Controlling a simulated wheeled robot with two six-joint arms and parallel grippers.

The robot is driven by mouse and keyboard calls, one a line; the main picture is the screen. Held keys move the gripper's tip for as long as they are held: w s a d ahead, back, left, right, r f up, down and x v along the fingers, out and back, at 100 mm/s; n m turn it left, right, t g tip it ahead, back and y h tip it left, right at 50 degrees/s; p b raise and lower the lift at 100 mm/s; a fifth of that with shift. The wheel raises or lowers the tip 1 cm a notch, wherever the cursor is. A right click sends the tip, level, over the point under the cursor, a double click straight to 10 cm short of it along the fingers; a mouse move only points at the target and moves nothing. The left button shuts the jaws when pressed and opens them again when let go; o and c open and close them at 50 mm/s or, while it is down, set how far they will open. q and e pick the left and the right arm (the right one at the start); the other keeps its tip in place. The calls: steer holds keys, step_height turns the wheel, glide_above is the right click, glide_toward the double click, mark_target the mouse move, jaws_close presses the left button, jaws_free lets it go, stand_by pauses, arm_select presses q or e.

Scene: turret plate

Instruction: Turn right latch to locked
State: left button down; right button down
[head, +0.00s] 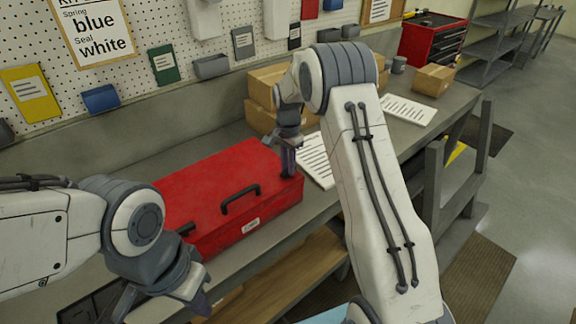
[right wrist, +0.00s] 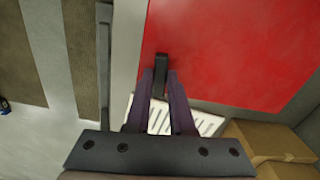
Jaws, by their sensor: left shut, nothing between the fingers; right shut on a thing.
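A red toolbox (head: 225,180) lies on the workbench with its lid down and a black handle (head: 240,199) on its front. My right gripper (head: 289,172) is at the toolbox's right end. In the right wrist view, its purple fingertips (right wrist: 160,76) are closed around the dark right latch (right wrist: 161,68) at the edge of the red box. In the head view the fingers mostly hide this latch. A dark left latch (head: 186,229) shows at the left front. My left gripper (head: 203,303) is shut and empty, in front of the toolbox's left end.
Cardboard boxes (head: 266,87) and a printed sheet (head: 315,160) lie behind and right of the toolbox. A pegboard with bins and cards stands along the back. A red tool chest (head: 432,40) stands at the far end.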

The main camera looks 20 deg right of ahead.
steer(key=shift+d+r+m, duration=0.1)
steer(key=shift+d+m, duration=0.1)
steer(key=shift+m, duration=0.4)
steer(key=c, duration=0.9)
jaws_free()
steer(key=shift+d, duration=0.1)
steer(key=shift+o, duration=0.6)
steer(key=shift+s, duration=0.1)
steer(key=shift+a, duration=0.2)
steer(key=shift+r, duration=0.2)
step_height(320, 180, up, 10)
steer(key=b, duration=0.2)
steer(key=shift+b, duration=0.35)
steer(key=shift+r, duration=0.1)
